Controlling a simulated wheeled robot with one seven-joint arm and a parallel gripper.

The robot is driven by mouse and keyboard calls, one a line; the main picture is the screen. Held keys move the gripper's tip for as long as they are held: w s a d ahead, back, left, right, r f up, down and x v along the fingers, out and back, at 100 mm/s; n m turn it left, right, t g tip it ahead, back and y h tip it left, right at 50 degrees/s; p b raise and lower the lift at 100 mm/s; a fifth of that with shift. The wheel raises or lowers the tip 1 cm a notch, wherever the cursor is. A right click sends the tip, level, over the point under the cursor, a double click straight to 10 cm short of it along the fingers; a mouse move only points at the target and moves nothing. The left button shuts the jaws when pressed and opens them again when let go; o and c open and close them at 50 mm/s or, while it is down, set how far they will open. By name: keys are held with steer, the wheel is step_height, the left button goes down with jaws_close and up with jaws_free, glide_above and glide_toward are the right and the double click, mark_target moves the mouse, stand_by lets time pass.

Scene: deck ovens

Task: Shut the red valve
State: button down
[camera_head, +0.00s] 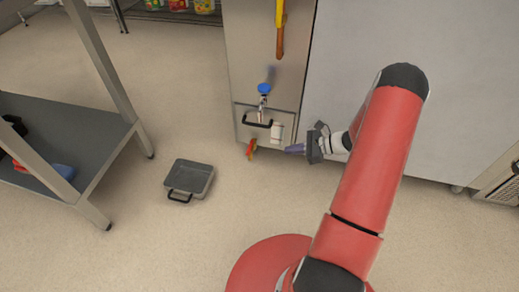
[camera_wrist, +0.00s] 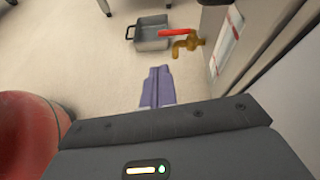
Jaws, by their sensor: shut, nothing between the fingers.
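The red valve shows low on the front of the steel cabinet, with its red handle (camera_head: 250,147) near the floor. In the wrist view the red handle (camera_wrist: 174,32) points left from the top of a brass tap body (camera_wrist: 188,44). My gripper (camera_head: 291,148) is to the right of the valve at about the same height, beside the cabinet front and apart from the valve. Its purple fingers (camera_wrist: 157,77) are together with nothing between them, and the valve lies beyond their tips, up and to the right in the wrist view.
A grey pan (camera_head: 207,180) with a black handle stands on the floor left of the valve. A blue-knobbed valve (camera_head: 263,88) and a black bar handle (camera_head: 257,123) are above on the cabinet. A metal shelf table (camera_head: 100,150) stands at left. The floor between is clear.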

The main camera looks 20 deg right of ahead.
steer(key=f+m, duration=0.1)
steer(key=d+f+t, duration=0.1)
steer(key=shift+d+f+m, duration=0.15)
steer(key=shift+f+m, duration=0.25)
glide_toward(250, 147)
step_height(250, 147, down, 5)
steer(key=a, duration=0.2)
steer(key=w+a, duration=0.1)
steer(key=a+r+b, duration=0.1)
steer(key=a, duration=0.1)
steer(key=shift+w, duration=0.4)
steer(key=shift+t, duration=0.4)
